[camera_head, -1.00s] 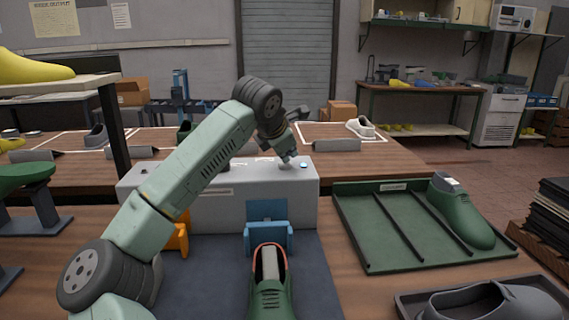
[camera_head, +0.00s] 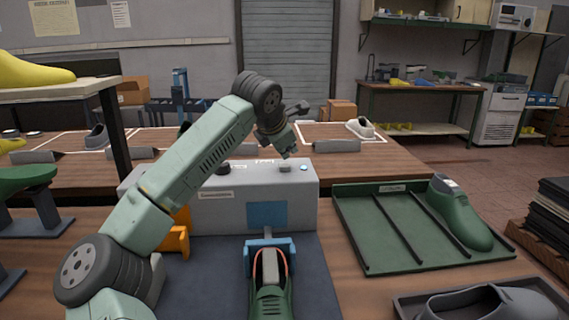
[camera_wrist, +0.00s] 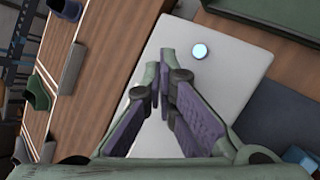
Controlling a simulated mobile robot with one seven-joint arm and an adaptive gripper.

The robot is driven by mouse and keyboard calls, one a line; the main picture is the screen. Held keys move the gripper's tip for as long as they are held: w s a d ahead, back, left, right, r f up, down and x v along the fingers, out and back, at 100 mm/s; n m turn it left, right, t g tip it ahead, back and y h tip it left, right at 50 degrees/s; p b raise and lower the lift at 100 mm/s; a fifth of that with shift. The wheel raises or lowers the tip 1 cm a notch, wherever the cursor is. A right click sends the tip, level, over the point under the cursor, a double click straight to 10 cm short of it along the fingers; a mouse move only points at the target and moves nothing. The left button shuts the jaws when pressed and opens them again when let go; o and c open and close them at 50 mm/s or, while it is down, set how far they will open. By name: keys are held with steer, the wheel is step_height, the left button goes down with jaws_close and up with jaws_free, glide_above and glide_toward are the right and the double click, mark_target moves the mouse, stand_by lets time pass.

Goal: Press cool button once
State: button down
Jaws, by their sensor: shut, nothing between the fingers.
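A light grey control box (camera_head: 225,212) stands on the table behind the dark mat. Its top carries a dark knob (camera_head: 223,168), a grey button (camera_head: 285,169) and a pale blue lit button (camera_head: 304,168). The lit button also shows in the wrist view (camera_wrist: 200,51), on the bare pale top. My gripper (camera_head: 288,153) is shut and empty, pointing down above the right part of the box, slightly left of the lit button. In the wrist view its fingertips (camera_wrist: 161,53) are left of that button and apart from it. I cannot read which button is cool.
An orange part (camera_head: 180,236) stands left. A green tray (camera_head: 372,258) with a green shoe last (camera_head: 462,216) lies right.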

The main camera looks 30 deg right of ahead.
mark_target(287, 165)
steer(key=shift+r, duration=0.1)
steer(key=shift+r+p, duration=1.85)
steer(key=shift+r, duration=0.55)
